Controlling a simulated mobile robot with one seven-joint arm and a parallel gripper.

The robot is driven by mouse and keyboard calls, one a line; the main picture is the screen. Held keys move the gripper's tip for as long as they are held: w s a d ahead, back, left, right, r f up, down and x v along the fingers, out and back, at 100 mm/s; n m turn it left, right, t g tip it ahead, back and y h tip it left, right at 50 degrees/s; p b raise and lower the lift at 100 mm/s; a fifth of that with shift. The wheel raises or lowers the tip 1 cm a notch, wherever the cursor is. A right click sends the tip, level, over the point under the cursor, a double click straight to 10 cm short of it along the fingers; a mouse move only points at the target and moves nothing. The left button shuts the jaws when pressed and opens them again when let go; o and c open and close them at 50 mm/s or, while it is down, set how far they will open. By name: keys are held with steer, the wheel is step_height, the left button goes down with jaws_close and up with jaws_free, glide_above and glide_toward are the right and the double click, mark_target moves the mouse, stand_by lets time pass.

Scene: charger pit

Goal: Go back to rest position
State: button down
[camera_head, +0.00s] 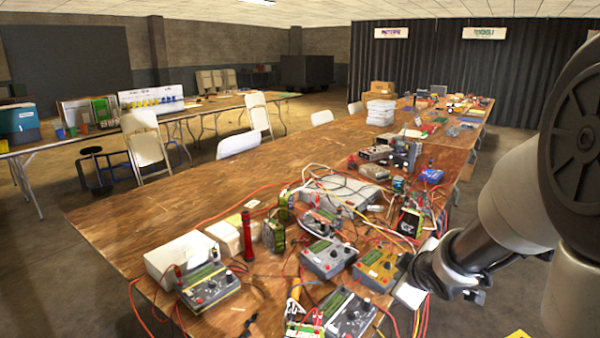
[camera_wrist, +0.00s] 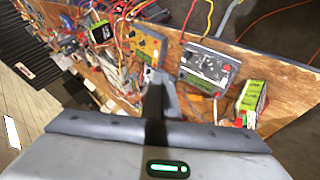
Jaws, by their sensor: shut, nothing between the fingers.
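My gripper (camera_head: 408,292) is at the right edge of the long wooden table, beside the crowded electronics, with my arm reaching in from the right. In the wrist view, its fingers (camera_wrist: 158,90) are together and empty. Past the fingertips in that view are a yellow meter box (camera_wrist: 147,45) and a grey meter box (camera_wrist: 208,66). In the head view, the yellow meter box (camera_head: 379,268) lies just left of the gripper. Whether the gripper touches any wire or box cannot be told.
Grey meter boxes (camera_head: 328,257), red and other loose wires, and a red-handled probe (camera_head: 247,235) crowd the near end of the wooden table (camera_head: 130,215). A green and white box (camera_wrist: 250,98) stands near the table's edge. White chairs (camera_head: 238,143) line the far side. Bare floor (camera_head: 505,170) shows right of the table.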

steer(key=s+a+r+m+g+h, duration=0.2)
steer(key=s+r+m, duration=0.4)
steer(key=s+r, duration=0.35)
steer(key=s+a+r+m+g+y+p, duration=0.1)
steer(key=s+a+r+m, duration=0.1)
steer(key=s+a, duration=0.35)
steer(key=s+a+r+m+g+y+p, duration=0.1)
steer(key=s+a+m+y, duration=0.1)
steer(key=s, duration=0.7)
step_height(320, 180, up, 13)
steer(key=p, duration=1.2)
steer(key=shift+d+f, duration=0.15)
